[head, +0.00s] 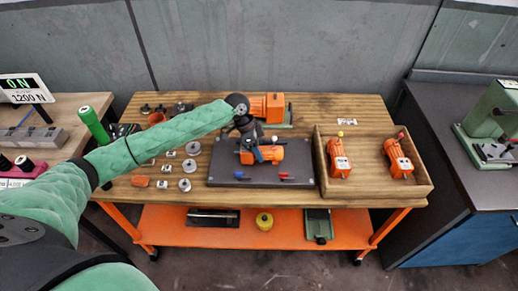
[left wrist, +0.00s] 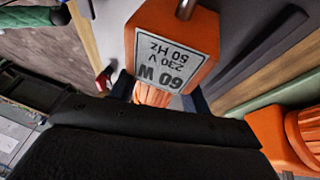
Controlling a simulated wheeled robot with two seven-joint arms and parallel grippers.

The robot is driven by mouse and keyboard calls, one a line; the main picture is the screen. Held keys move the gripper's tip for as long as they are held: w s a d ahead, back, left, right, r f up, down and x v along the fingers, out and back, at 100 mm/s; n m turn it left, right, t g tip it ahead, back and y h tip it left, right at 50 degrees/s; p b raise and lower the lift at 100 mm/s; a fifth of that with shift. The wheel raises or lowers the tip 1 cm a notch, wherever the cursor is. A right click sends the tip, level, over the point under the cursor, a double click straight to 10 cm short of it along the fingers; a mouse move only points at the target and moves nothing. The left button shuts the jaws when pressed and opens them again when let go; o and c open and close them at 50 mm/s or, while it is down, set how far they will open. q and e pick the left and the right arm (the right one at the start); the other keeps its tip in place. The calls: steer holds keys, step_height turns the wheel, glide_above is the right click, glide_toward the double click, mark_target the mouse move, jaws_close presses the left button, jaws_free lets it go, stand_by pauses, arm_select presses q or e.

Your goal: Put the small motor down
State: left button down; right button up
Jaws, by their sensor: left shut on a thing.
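The small motor (head: 268,154) is orange, with a terminal box and a grey shaft. My left gripper (head: 255,150) is shut on it from above, over the dark mat (head: 225,165) in the middle of the wooden table. I cannot tell whether the motor touches the mat or hangs just above it. In the left wrist view the motor's box (left wrist: 172,40) shows a plate reading 60 W, 230 V, 50 Hz. The ribbed body lies between my fingers, partly hidden by the black gripper housing. My right gripper is not in view.
A larger orange motor (head: 268,106) stands behind the mat. A wooden tray (head: 368,190) at right holds two orange units. Red and blue small tools (head: 284,176) lie on the mat's front part. Several metal discs (head: 185,184) lie left of the mat.

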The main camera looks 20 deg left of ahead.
arm_select(q)
steer(key=c, duration=0.7)
jaws_free()
steer(key=shift+r, duration=0.1)
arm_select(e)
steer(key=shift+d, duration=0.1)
arm_select(q)
steer(key=shift+a+r, duration=0.15)
steer(key=shift+r, duration=0.05)
steer(key=b+v, duration=0.3)
steer(key=v, duration=0.8)
steer(key=shift+r, duration=0.25)
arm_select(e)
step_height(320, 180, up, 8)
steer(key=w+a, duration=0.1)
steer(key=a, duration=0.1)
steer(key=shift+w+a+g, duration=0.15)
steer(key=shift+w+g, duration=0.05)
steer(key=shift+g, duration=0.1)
